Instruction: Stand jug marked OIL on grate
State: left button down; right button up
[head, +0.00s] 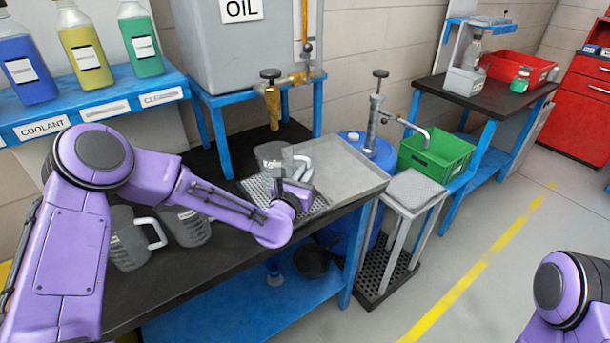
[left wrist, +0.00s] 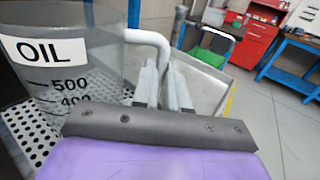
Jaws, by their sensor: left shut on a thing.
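The grey translucent jug marked OIL (left wrist: 75,65) fills the left of the left wrist view, upright, with its label and measuring marks showing. In the head view the jug (head: 270,155) is over the perforated grate (head: 317,205), below the brass tap. The grate's holes also show beside and below the jug in the left wrist view (left wrist: 12,125). The jug's base is hidden, so I cannot tell whether it touches the grate. My left gripper (head: 299,172) is shut on the jug's pale handle (left wrist: 150,38). My right gripper is out of view.
The grey OIL tank (head: 240,45) with its brass tap (head: 272,105) stands behind the grate. A grey tray (head: 345,175) lies right of it. Two more jugs (head: 130,240) (head: 187,228) stand on the dark bench at the left. A green crate (head: 435,152) is further right.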

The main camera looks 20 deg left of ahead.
pick_arm(q)
jog(key=shift+f+b, duration=0.5)
dwell(0.4)
jog(key=c, duration=1.1)
grip_release()
jog(key=s+b, duration=0.1)
jog(key=s, duration=0.6)
jog(key=s+b, duration=0.1)
jog(key=s, duration=0.2)
jog(key=shift+s+a+b, duration=0.3)
jog(key=shift+a, duration=0.1)
